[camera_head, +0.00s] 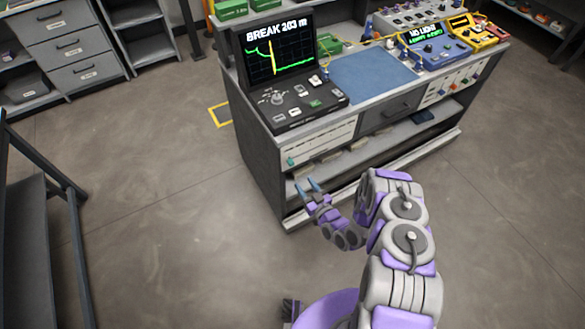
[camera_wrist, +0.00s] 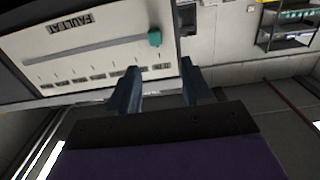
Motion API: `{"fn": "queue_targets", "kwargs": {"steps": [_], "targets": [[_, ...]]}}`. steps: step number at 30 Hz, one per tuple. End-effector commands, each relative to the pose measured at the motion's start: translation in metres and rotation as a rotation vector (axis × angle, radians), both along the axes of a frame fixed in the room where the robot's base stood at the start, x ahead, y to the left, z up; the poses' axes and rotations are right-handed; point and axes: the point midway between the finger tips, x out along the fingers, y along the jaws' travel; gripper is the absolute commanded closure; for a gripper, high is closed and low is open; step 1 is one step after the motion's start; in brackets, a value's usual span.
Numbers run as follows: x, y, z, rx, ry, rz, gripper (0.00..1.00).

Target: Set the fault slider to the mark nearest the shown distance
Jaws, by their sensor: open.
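The test instrument's screen (camera_head: 275,50) reads "BREAK 203 m" above a green trace with a yellow vertical line. The white fault slider panel (camera_head: 325,142) is on the bench front below it. The panel also shows upside down in the wrist view (camera_wrist: 85,50), with "FAULT AT", a long slot and several marks whose labels are too small to read. The teal slider knob (camera_head: 291,160) is at the left end in the head view; it also shows in the wrist view (camera_wrist: 155,38). My gripper (camera_head: 306,186) is open and empty, below and apart from the knob; its fingers (camera_wrist: 160,66) point toward the panel.
The bench holds a blue mat (camera_head: 372,77), a blue meter (camera_head: 440,50) reading "NO LIGHT" and a yellow device (camera_head: 472,32). An open lower shelf (camera_head: 385,155) lies under the slider panel. A dark frame (camera_head: 40,210) stands at left. The floor between is clear.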

Motion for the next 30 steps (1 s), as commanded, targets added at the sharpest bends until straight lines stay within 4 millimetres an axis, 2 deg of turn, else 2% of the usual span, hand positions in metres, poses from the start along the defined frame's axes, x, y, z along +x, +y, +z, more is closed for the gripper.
{"fn": "queue_targets", "kwargs": {"steps": [6,15,21,30], "targets": [[0.037,0.022,0.000,0.004,-0.008,0.001,0.51],[0.077,0.051,0.000,-0.001,-0.007,-0.001,0.51],[0.087,0.057,0.000,-0.001,-0.002,-0.003,0.51],[0.088,0.056,0.001,0.003,-0.002,-0.004,0.52]]}}
